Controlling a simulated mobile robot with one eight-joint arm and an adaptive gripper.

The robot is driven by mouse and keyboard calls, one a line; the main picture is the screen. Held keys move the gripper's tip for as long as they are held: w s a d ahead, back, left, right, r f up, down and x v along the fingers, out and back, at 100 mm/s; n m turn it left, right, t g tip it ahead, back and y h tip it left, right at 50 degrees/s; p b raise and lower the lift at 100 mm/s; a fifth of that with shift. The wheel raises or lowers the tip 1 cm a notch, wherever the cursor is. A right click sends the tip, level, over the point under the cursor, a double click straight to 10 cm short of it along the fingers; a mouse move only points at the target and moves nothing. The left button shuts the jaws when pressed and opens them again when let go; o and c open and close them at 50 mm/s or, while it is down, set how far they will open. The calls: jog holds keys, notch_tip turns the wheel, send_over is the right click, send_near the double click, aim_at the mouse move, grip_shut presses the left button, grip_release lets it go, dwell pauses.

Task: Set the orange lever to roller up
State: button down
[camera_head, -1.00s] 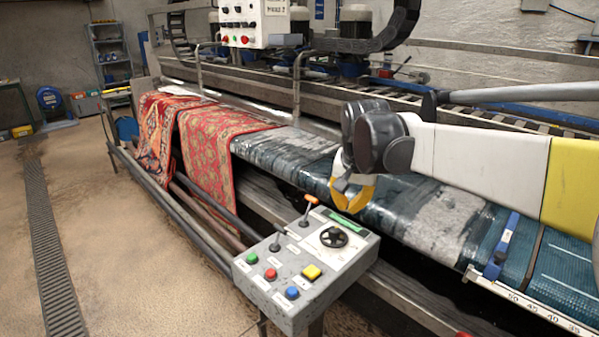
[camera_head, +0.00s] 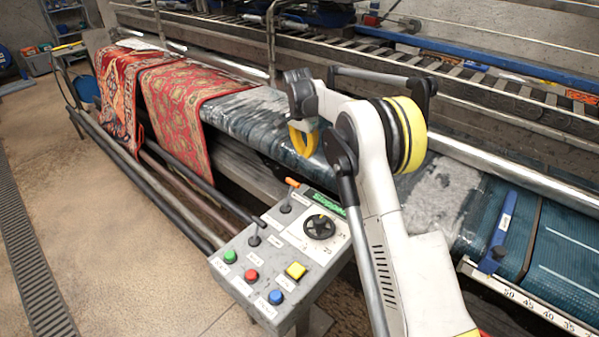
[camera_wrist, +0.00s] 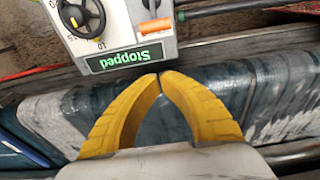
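The orange lever (camera_head: 292,183) stands at the far edge of the grey control panel (camera_head: 243,268), its handle tipped slightly right. In the wrist view its orange handle (camera_wrist: 156,26) lies beside the green "Stopped" display (camera_wrist: 124,58). My gripper (camera_head: 304,152) hangs above the wet rug behind the panel, apart from the lever. In the wrist view the yellow fingertips (camera_wrist: 158,75) meet with nothing between them, just below the display's edge. The lever's label is too small to read.
A blue clamp (camera_head: 500,235) lies at right. Floor at left is clear.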

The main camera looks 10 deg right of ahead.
jog(key=shift+s, duration=0.15)
jog(key=f+b, duration=0.1)
jog(key=f, duration=0.2)
jog(key=f+b, duration=0.1)
jog(key=f, duration=0.2)
jog(key=w+d+f+b, duration=0.1)
jog(key=f, duration=0.3)
jog(key=shift+b, duration=0.3)
jog(key=s+a, duration=0.1)
jog(key=s+a+r+b, duration=0.1)
jog(key=a, duration=0.1)
jog(key=shift+s, duration=0.2)
jog(key=shift+s+a+r+h, duration=0.2)
jog(key=shift+a+r+h, duration=0.1)
jog(key=shift+h, duration=0.1)
jog(key=shift+a+t, duration=0.15)
jog(key=shift+t, duration=0.15)
